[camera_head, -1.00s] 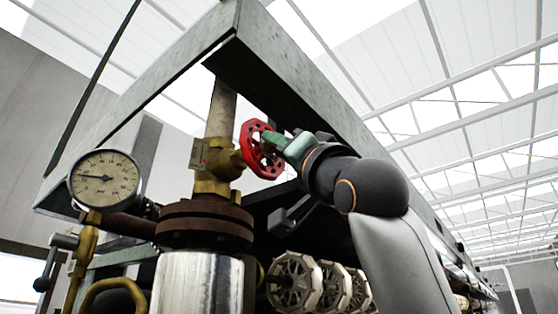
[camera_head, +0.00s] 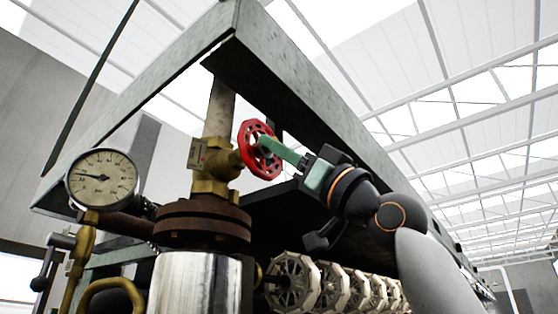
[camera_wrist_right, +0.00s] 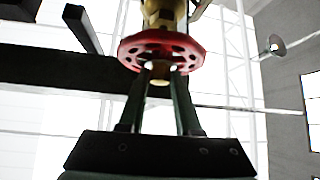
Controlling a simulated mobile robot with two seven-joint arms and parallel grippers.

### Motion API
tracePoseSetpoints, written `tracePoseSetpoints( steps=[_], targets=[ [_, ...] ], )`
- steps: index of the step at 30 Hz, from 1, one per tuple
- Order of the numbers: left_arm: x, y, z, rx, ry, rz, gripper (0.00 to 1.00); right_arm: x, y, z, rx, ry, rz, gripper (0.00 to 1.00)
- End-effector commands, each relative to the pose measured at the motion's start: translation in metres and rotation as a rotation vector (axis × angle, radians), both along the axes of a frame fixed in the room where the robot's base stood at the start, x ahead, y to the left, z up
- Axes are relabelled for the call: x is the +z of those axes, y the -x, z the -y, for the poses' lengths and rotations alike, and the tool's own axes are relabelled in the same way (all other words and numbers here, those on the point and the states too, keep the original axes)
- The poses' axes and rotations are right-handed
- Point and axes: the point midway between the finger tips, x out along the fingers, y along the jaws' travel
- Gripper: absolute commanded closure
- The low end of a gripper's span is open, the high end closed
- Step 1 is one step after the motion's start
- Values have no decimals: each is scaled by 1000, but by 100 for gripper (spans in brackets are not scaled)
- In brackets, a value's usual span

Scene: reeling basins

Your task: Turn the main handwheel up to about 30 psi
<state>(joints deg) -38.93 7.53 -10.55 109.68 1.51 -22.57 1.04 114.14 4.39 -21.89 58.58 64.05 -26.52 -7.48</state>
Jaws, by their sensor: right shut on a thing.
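The red main handwheel (camera_head: 260,150) sits on a brass valve (camera_head: 213,165) on a vertical pipe. My right gripper (camera_head: 266,146) reaches in from the right and is shut on the handwheel. In the right wrist view the red handwheel (camera_wrist_right: 160,52) lies across the ends of the two dark fingers (camera_wrist_right: 160,80), which meet its underside near the hub. The round pressure gauge (camera_head: 103,178) is at the left; its needle points left and slightly up, at the low part of the scale, with numbers too small to read surely. My left gripper is not in view.
A large grey-green steel beam frame (camera_head: 290,75) hangs over the valve and my right arm. A rusty flange (camera_head: 203,225) and shiny cylinder (camera_head: 195,285) stand below. Several pale reels (camera_head: 293,283) line up at the lower right. Brass piping (camera_head: 80,250) is at lower left.

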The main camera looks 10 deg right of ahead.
Motion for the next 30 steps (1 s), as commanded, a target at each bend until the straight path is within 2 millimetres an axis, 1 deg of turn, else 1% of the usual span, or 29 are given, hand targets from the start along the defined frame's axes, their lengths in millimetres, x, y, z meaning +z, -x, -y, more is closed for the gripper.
tracePoseSetpoints(
  steps=[13,29,30],
  targets=[
    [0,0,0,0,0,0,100,0,-1,2,-1,84,81,100],
    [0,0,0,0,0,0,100,0,-2,1,-2,94,90,100],
    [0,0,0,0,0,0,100,0,-2,1,-2,94,90,63]
  ],
)
